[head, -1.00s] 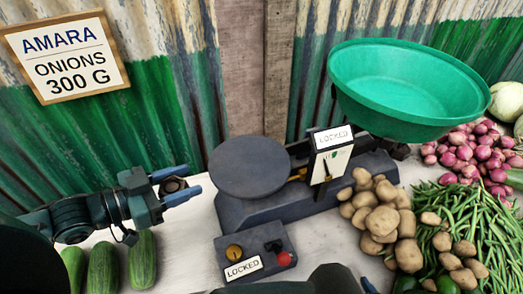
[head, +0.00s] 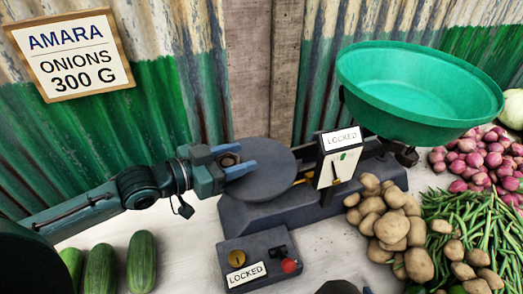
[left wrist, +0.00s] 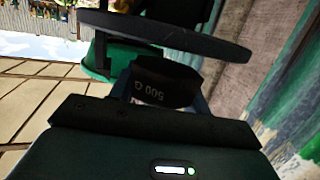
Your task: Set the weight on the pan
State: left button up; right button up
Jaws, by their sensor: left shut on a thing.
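My left gripper (head: 240,164) is shut on a small dark weight (head: 228,159). In the left wrist view the weight (left wrist: 163,87) reads "500 G" upside down. The flat, dark grey round plate (head: 268,180) of the scale is under the fingertips, which overlap its left part in the head view. In the left wrist view the plate (left wrist: 165,36) is close to the weight; I cannot tell if they touch. The large green pan (head: 400,90) on the scale's right is empty. Only a sliver of what seems my right gripper shows at the bottom edge.
The scale (head: 290,210) reads "LOCKED". A control box (head: 258,252) with yellow and red knobs, also marked "LOCKED", stands in front. Potatoes (head: 390,225), beans (head: 460,225) and onions (head: 475,160) lie right; cucumbers (head: 140,262) lie front left. A sign (head: 70,55) says onions 300 G.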

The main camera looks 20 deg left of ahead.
aim_at(262, 161)
pick_arm(q)
jog(key=w+d, duration=0.2)
jog(key=shift+w+d+r, duration=0.15)
jog(key=shift+w, duration=0.2)
jog(key=shift+w+d+r+p, duration=0.1)
jog(key=shift+w+d+p, duration=0.25)
jog(key=shift+w+d, duration=0.65)
jog(key=shift+w+f, duration=0.15)
jog(key=shift+f, duration=0.75)
jog(key=shift+f, duration=0.1)
jog(key=o, duration=0.9)
jog(key=shift+f, duration=0.1)
jog(key=o, duration=0.4)
jog(key=shift+o, duration=0.2)
